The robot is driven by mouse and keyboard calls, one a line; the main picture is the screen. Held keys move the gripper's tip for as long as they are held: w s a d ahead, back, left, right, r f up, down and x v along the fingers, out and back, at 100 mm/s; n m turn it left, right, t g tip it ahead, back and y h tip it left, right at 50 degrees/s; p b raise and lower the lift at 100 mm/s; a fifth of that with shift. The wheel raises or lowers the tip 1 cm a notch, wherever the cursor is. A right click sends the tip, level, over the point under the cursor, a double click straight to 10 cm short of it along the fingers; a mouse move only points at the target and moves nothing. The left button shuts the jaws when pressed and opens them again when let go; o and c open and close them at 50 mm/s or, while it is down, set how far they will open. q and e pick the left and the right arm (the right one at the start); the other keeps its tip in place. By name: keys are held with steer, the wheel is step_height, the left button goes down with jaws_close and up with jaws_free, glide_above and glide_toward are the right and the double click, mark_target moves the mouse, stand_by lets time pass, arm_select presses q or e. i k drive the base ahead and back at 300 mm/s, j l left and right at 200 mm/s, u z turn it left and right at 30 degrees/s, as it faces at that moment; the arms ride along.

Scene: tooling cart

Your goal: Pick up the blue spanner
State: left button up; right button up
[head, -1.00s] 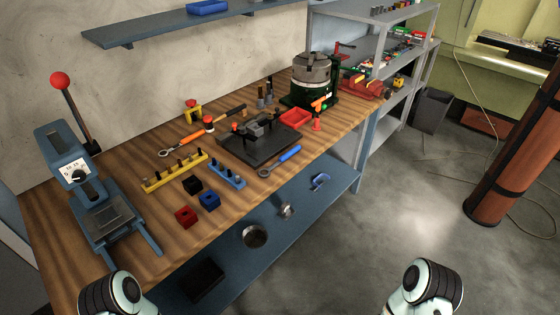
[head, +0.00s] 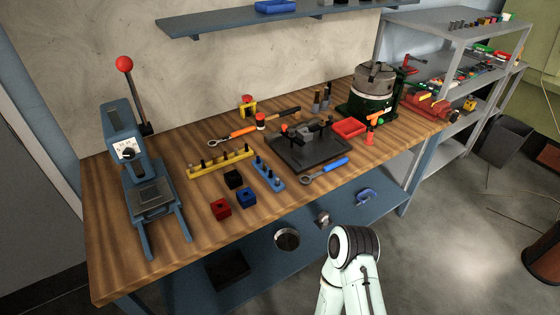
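The blue spanner (head: 331,168) lies flat on the wooden workbench (head: 190,240) near its front edge, just in front of the black plate (head: 290,150). Its blue handle points to the upper right and its grey ring end is at the lower left. Nothing covers it. Neither of my grippers is in the head view. A pale arm link of mine with a dark joint shows at the bottom, in front of the bench; I cannot tell which arm it is.
An orange-handled spanner (head: 244,131) lies farther back. A red tray (head: 350,127), blue pin block (head: 268,173), yellow pin rack (head: 220,160) and red and blue cubes (head: 220,209) are nearby. A blue press (head: 127,150) stands at left. A lower shelf (head: 270,270) runs beneath.

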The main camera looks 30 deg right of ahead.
mark_target(342, 161)
steer(key=l+u, duration=0.9)
steer(key=u, duration=0.15)
steer(key=k+l+u, duration=0.2)
steer(key=l, duration=0.15)
steer(key=k+l+u, duration=0.2)
steer(key=l, duration=0.15)
steer(key=l+u, duration=0.25)
steer(key=k+l+u, duration=0.1)
steer(key=k+l, duration=0.25)
steer(key=l, duration=0.15)
steer(key=k+l, duration=0.35)
steer(key=l+u, duration=0.05)
steer(key=l, duration=0.05)
